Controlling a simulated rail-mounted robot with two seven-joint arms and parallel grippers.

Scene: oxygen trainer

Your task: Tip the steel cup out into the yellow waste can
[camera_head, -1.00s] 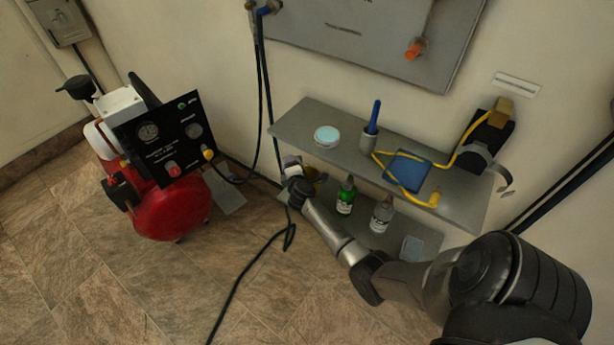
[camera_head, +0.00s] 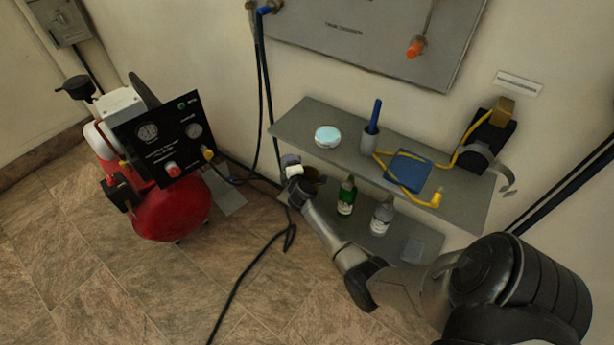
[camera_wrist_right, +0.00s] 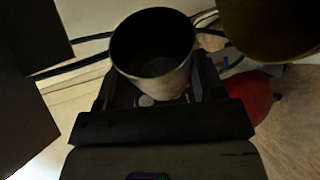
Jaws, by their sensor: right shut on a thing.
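The steel cup (camera_wrist_right: 160,72) is held in the jaws of my right gripper (camera_wrist_right: 155,101) in the right wrist view. Its dark open mouth faces the camera; I cannot make out any contents. The yellow waste can (camera_wrist_right: 270,45) is at the upper right of that view, beside the cup and apart from it in the picture. In the head view my right gripper (camera_head: 292,170) is at the left end of the lower shelf. The can (camera_head: 316,177) shows just right of it, mostly hidden by the arm and upper shelf. My left gripper is not in view.
A green bottle (camera_head: 346,196) and a clear bottle (camera_head: 381,216) stand on the lower shelf (camera_head: 362,240), right of my gripper. The upper shelf (camera_head: 300,125) overhangs close by. A red compressor (camera_head: 170,215) stands left, with a black cable on the open floor.

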